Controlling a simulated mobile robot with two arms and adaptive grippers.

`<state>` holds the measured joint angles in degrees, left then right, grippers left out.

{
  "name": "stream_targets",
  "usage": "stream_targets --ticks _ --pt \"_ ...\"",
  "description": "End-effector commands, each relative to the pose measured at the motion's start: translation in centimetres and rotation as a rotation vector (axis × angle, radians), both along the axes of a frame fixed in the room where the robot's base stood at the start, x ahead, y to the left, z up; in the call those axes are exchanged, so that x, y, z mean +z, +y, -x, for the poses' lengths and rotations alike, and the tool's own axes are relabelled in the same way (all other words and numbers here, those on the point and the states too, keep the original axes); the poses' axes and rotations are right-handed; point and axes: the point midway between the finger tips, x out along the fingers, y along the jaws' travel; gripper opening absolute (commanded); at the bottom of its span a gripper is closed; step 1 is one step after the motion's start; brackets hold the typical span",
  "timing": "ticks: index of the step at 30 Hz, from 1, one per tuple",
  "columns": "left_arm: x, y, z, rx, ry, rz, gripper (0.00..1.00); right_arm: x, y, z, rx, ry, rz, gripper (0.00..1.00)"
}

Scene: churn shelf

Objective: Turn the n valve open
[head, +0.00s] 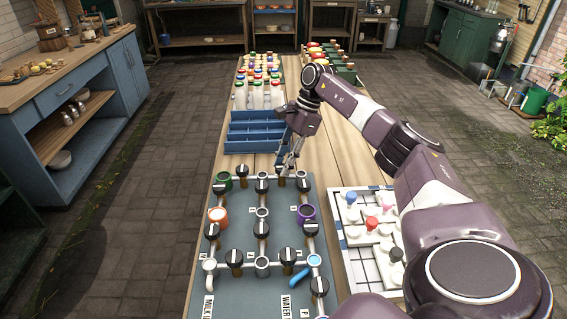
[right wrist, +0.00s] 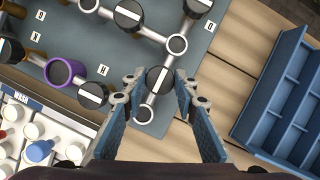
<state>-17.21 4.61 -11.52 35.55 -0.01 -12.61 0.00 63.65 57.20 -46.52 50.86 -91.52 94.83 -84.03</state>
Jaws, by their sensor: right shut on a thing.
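A grey panel of pipes and black valve knobs (head: 235,285) lies on the table. My right gripper (head: 285,168) reaches down over the panel's far right part. In the right wrist view its fingers (right wrist: 157,88) are shut on a black valve knob (right wrist: 158,79) with a white line across its top, one finger on each side. Another black knob (right wrist: 93,95) sits to its left, and an open pipe end (right wrist: 143,113) is just below it. A small letter plate (right wrist: 103,70) is near; I cannot tell which plate reads N. My left gripper is not in view.
A purple cup-like fitting (right wrist: 60,72) is close by on the pipes. A blue divided tray (head: 262,143) stands behind the panel. A white tray of coloured-topped pieces (head: 346,236) is at the right. Bottles with coloured caps (head: 258,95) stand farther back.

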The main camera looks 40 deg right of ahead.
Motion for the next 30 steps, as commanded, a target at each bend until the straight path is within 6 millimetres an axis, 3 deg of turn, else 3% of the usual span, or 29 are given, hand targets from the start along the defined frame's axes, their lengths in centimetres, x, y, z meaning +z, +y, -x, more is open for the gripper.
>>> stream_targets --ticks 10,11,15,25,30 --pt "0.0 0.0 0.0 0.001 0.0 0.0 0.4 0.3 -0.1 -0.1 -0.001 -0.008 0.001 0.03" --pt "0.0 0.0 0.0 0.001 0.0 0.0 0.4 0.3 -0.1 -0.1 -0.001 -0.008 0.001 0.3" --pt "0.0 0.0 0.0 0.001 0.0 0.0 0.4 0.2 -0.1 -0.1 -0.001 -0.005 0.0 0.44" --pt "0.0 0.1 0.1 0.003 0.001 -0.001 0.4 0.4 -0.2 0.0 0.0 -0.003 0.001 0.44" --pt "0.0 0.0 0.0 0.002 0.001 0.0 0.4 2.6 -1.1 0.2 -0.002 -0.007 0.001 0.44"
